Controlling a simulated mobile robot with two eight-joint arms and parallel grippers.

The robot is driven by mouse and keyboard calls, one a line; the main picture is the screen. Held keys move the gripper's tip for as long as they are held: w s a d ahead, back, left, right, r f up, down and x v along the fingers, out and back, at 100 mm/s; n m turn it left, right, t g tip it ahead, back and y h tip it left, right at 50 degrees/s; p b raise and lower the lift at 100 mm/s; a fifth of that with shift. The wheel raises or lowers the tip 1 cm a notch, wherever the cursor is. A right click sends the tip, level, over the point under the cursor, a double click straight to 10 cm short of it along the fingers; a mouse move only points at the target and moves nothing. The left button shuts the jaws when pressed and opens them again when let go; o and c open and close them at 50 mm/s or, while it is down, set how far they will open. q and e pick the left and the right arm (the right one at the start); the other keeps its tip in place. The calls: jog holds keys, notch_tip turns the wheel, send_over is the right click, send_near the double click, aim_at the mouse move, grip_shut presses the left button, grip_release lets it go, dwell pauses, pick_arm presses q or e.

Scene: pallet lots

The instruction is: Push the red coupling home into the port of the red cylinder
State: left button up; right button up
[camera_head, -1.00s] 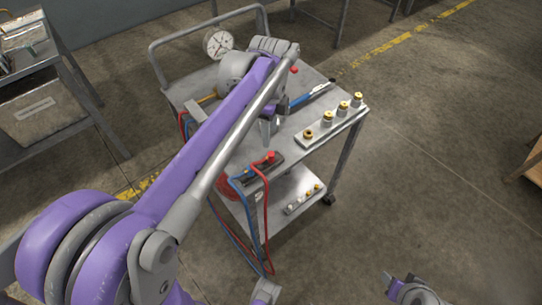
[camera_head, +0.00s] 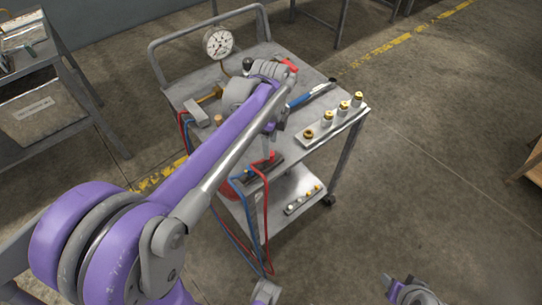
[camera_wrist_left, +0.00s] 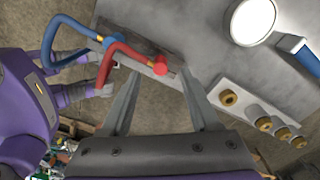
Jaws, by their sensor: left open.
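The red coupling (camera_wrist_left: 160,68) is on the end of a red hose (camera_wrist_left: 116,58) and rests at a dark holder bar on the cart's near edge. My left gripper (camera_wrist_left: 162,104) is open, with its fingers either side of the coupling's line of sight; I cannot tell whether they touch it. In the head view my left gripper (camera_head: 272,146) is over the cart's near edge and partly covers the coupling. A red rounded body (camera_head: 229,190), possibly the red cylinder, shows low at the cart's left. Its port is not visible. My right gripper (camera_head: 413,291) is at the bottom right, away from the cart.
A blue hose (camera_wrist_left: 78,30) runs beside the red one, and both hang below the cart. A pale block with several brass fittings (camera_head: 327,124) lies along the right edge. A gauge (camera_head: 217,43) stands at the back. A blue-handled tool (camera_head: 308,95) lies on the cart top.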

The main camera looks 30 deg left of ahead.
pick_arm(q)
notch_tip(320, 180, down, 5)
jog(key=shift+d+f+b, duration=0.1)
jog(key=shift+b, duration=0.25)
grip_shut()
